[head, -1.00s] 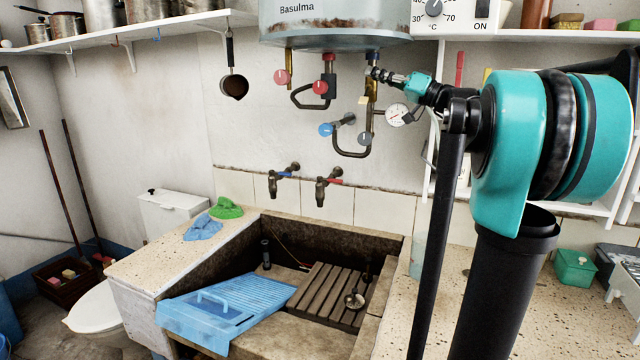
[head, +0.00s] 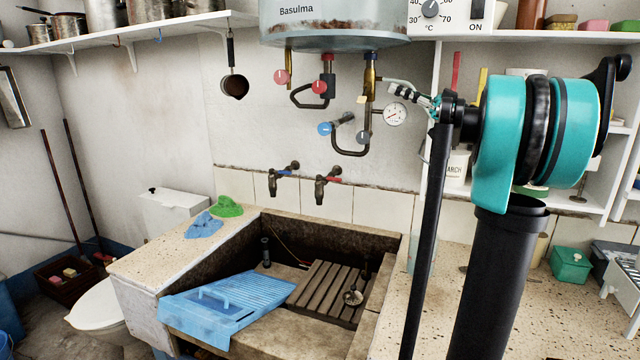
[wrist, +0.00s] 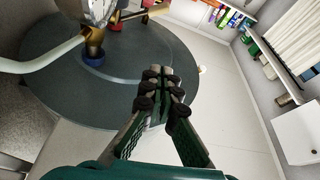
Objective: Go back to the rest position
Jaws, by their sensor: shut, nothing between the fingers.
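My gripper (head: 398,88) is shut and empty. In the head view it sits below the right end of the boiler (head: 335,28), just right of a brass pipe and above a round gauge (head: 395,114). In the wrist view the fingers of my gripper (wrist: 160,85) have their tips together, with the boiler's dark round underside (wrist: 130,62) behind them. A pipe fitting with a blue ring (wrist: 93,55) is at upper left there. Whether the gripper touches anything cannot be told. My teal and black arm covers part of the shelves at right.
A stone trough (head: 390,262) holds a slatted wooden rack (head: 318,285) and a blue draining board (head: 228,303). Two taps hang above it. A ladle (head: 234,86) hangs from the left shelf (head: 130,30). A white shelf unit (head: 590,205) stands behind my arm.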

